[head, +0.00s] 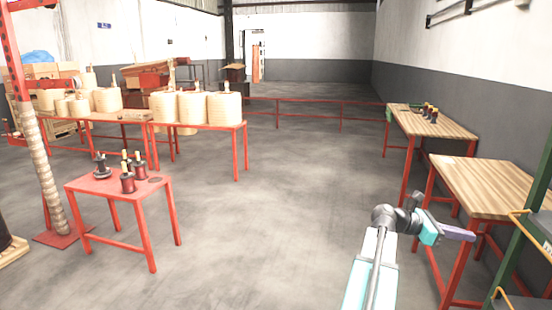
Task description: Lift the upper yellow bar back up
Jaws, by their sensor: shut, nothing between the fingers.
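A green upright frame (519,245) stands at the right edge of the head view, partly cut off. An upper yellow bar (526,224) bends out from it and runs down toward the picture's edge. A lower yellow bar (499,293) shows near the bottom right corner. The far ends of both bars are out of view. My gripper (470,236), with purple fingers, is shut and empty. In the picture it is left of the upper yellow bar and apart from it, pointing right. I cannot tell the exact depth between them.
A wooden-topped table (485,183) with red legs is behind my gripper. Another table (432,121) with small dark coils is farther back. A red table (118,186) with coils stands at left. Large coils fill tables (224,126) behind it. The middle floor (270,210) is clear.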

